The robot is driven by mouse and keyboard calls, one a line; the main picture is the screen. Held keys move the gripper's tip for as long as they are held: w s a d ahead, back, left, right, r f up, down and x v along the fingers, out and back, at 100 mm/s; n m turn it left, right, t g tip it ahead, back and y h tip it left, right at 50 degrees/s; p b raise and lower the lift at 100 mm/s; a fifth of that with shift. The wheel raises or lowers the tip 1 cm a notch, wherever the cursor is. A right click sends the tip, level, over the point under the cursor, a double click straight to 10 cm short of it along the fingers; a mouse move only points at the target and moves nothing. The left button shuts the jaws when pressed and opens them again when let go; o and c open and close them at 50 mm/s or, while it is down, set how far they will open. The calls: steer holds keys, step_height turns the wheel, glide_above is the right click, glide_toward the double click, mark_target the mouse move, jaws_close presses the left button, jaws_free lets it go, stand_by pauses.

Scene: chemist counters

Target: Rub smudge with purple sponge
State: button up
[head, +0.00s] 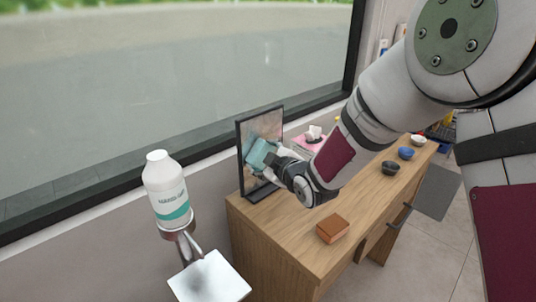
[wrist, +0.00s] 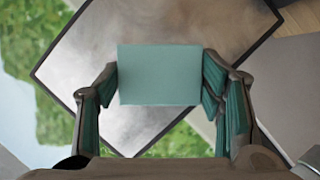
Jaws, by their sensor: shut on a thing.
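My gripper (head: 268,160) is shut on a teal block-shaped sponge (head: 259,152); no purple sponge shows. In the wrist view the sponge (wrist: 158,75) sits between the two fingers of my gripper (wrist: 160,82), its flat face toward the camera. It is in front of a black-framed, mirror-like panel (head: 262,124) that stands on the wooden counter. In the wrist view a cloudy grey smudge (wrist: 142,118) spreads over the panel (wrist: 222,28), partly hidden behind the sponge. I cannot tell whether the sponge touches the panel.
A brown block (head: 333,229) lies on the wooden counter (head: 270,228). Several small bowls, including a blue one (head: 406,153), stand farther right. A pink tissue box (head: 308,144) is behind my arm. A white bottle (head: 167,190) stands left, above a white square plate (head: 222,284).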

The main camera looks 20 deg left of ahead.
steer(key=shift+s+a+r, duration=0.1)
steer(key=shift+s+a, duration=0.25)
steer(key=shift+s, duration=0.2)
steer(key=shift+s+a, duration=0.3)
steer(key=shift+s, duration=0.25)
steer(key=shift+w+r, duration=0.15)
steer(key=shift+r, duration=0.2)
steer(key=shift+w+d, duration=0.25)
steer(key=shift+w, duration=0.2)
steer(key=shift+w+d+f+b, duration=0.1)
steer(key=shift+w+d+b, duration=0.3)
steer(key=shift+w, duration=0.2)
steer(key=shift+w+d+r+b, duration=0.1)
steer(key=shift+w+d+b, duration=0.2)
steer(key=shift+w+b, duration=0.2)
steer(key=shift+w+d+f+b, duration=0.1)
steer(key=shift+w+d+b, duration=0.3)
steer(key=shift+w, duration=0.25)
steer(key=w+b, duration=0.1)
steer(key=w+d+b, duration=0.1)
steer(key=w, duration=0.1)
steer(key=w+d+b, duration=0.1)
steer(key=shift+w+d, duration=0.15)
steer(key=shift+w, duration=0.05)
